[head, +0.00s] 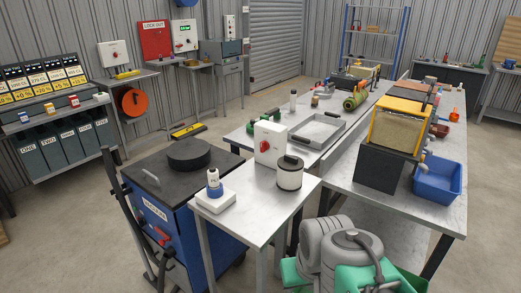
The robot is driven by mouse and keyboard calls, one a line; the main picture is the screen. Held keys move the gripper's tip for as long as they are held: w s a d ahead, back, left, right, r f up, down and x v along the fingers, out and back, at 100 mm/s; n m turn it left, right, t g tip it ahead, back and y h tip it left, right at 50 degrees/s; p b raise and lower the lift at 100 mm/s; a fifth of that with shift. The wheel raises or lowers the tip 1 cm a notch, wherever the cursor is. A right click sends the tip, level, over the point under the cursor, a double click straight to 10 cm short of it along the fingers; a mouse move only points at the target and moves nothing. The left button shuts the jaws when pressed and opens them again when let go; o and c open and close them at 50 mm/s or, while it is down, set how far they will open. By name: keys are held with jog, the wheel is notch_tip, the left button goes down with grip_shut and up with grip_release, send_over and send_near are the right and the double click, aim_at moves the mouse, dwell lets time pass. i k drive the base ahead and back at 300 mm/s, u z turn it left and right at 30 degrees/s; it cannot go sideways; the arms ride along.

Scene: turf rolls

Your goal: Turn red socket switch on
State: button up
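A white box with a red rotary switch (264,147) stands upright on the near metal table, its red knob facing left and toward me. Another white box with a red knob (115,55) is at the back left, by the wall. I cannot tell from this view which one the task means, nor whether either knob is on or off. A white block with a blue and white connector-like piece (214,188) sits at the near table's left corner. My gripper is not visible in the head view.
A white canister with a black lid (290,174) stands close in front of the near switch box. A blue cart (165,222) with a black top is left of the near table (255,215). A blue bin (438,180) is at right. Open floor lies at left.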

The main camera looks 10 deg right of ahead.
aim_at(265, 145)
jog(key=u, duration=0.05)
jog(key=k, duration=0.6)
jog(key=u, duration=0.65)
jog(key=i, duration=1.45)
jog(key=z, duration=0.7)
